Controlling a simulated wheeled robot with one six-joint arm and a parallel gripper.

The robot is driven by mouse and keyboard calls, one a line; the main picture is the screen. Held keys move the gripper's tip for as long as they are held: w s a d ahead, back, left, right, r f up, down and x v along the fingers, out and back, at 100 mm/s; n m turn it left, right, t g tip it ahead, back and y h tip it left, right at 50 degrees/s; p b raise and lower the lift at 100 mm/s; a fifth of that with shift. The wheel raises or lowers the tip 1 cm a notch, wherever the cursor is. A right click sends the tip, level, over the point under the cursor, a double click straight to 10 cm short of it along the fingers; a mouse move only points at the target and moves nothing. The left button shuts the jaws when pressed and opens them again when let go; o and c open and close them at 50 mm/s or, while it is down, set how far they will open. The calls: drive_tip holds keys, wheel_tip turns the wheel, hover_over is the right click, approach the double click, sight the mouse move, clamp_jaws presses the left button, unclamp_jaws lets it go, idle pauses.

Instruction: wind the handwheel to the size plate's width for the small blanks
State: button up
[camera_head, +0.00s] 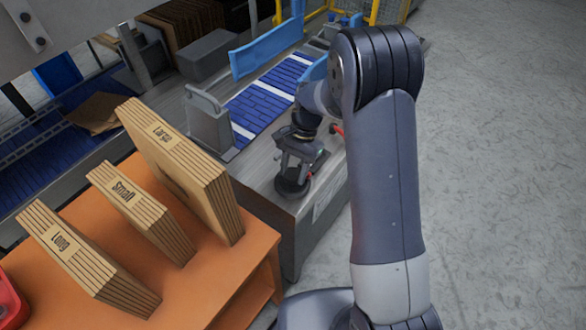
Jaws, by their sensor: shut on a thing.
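The dark round handwheel (290,187) sits at the near end of the machine's grey bed. My gripper (296,172) reaches down onto it from above and is shut on it; the fingertips partly hide the wheel, so I cannot tell which part of it they hold. The small blanks (150,222) stand as a brown cardboard stack marked "Small" on the orange shelf. A pale plate (327,197) is on the bed's side face, too small to read; I cannot tell whether it is the size plate.
The orange shelf (235,287) also holds the "Large" stack (180,165) and the "Long" stack (85,262). Blue conveyor slats (262,104) and a blue guide rail (265,50) lie behind the wheel. A red knob (337,129) is near my wrist. The floor at right is clear.

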drive_tip(key=m, duration=0.2)
drive_tip(key=m+t+y, duration=0.1)
drive_tip(key=m, duration=0.1)
drive_tip(key=shift+s+d+m, duration=0.1)
drive_tip(key=shift+d+m, duration=0.05)
drive_tip(key=shift+m, duration=0.15)
drive_tip(key=m+t, duration=0.2)
drive_tip(key=m, duration=0.2)
drive_tip(key=shift+s+m+y+p, duration=0.1)
drive_tip(key=shift+m+y+p, duration=0.3)
drive_tip(key=o, duration=1)
drive_tip(key=shift+c, duration=0.2)
drive_tip(key=v, duration=1)
drive_tip(key=shift+d+r, duration=0.2)
drive_tip(key=shift+r, duration=0.2)
drive_tip(key=shift+s+f, duration=0.1)
